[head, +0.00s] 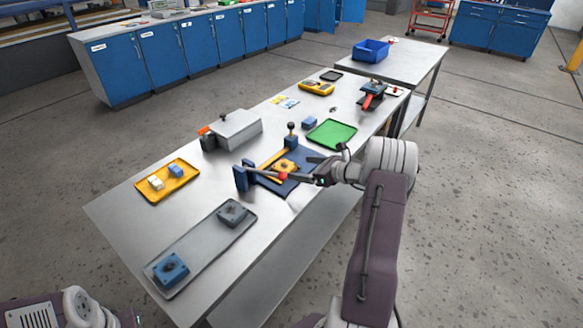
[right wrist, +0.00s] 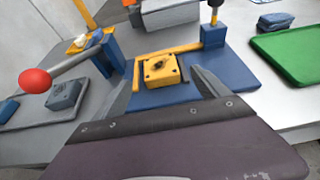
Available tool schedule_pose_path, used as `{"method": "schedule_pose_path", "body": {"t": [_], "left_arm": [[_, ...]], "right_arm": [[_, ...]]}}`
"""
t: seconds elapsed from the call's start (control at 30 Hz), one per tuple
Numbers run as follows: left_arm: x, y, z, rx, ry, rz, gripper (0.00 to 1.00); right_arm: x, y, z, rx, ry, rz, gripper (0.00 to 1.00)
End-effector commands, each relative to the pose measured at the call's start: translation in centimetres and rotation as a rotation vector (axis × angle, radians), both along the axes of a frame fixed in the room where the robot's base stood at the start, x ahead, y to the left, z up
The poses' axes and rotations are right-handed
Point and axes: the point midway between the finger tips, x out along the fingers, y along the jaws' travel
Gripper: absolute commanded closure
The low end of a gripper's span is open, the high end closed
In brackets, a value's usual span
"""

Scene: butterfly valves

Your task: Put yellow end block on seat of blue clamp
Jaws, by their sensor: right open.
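The yellow end block (head: 286,166) sits flat on the base of the blue clamp (head: 241,179), beside its yellow edge strips. In the right wrist view the yellow end block (right wrist: 161,69) appears between my open fingers, on the blue base plate (right wrist: 185,93). Whether the fingers touch it I cannot tell. The clamp's grey lever ends in a red ball (right wrist: 35,81), left of the gripper. My right gripper (head: 306,178) is open and empty at the clamp's front right side; it also shows in the right wrist view (right wrist: 163,82). My left gripper is not visible.
A green tray (head: 332,134) lies behind the clamp, with a small blue block (head: 309,123) beside it. A grey box (head: 236,129) stands behind left. A yellow tray (head: 167,181) and a grey tray (head: 204,246) with blue parts lie to the left.

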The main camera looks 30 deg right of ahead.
Motion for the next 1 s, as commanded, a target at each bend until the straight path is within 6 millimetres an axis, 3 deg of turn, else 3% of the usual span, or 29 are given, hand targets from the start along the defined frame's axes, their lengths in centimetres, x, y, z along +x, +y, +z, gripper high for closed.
{"method": "schedule_pose_path", "body": {"t": [0.2, 0.5, 0.57, 0.67, 0.7, 0.77, 0.83, 0.9, 1.0], "left_arm": [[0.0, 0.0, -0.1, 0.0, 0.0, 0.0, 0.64], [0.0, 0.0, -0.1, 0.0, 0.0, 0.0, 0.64], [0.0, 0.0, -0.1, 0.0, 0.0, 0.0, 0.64], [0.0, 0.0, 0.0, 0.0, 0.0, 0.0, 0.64], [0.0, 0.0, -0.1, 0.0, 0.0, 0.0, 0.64], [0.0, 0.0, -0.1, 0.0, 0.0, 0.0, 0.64], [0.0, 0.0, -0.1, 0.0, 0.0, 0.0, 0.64], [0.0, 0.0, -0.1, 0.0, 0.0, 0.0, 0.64], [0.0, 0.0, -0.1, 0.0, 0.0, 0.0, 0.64]], "right_arm": [[-3.1, -1.4, 1.4, -0.001, 0.0, -0.002, 0.15], [-3.7, -1.5, 1.7, 0.0, 0.0, 0.001, 0.15], [-3.7, -0.8, 1.6, -0.014, 0.008, 0.024, 0.15], [-4.6, 4.7, 0.6, -0.135, 0.073, 0.207, 0.15], [-5.8, 8.4, -0.1, -0.232, 0.111, 0.347, 0.15], [-8.9, 13.8, -1.3, -0.419, 0.157, 0.607, 0.15], [-13.8, 18.7, -2.6, -0.68, 0.167, 0.959, 0.15], [-18.8, 21.4, -3.4, -0.969, 0.111, 1.339, 0.15], [-23.6, 22.4, -3.7, -1.324, -0.055, 1.798, 0.15]]}}
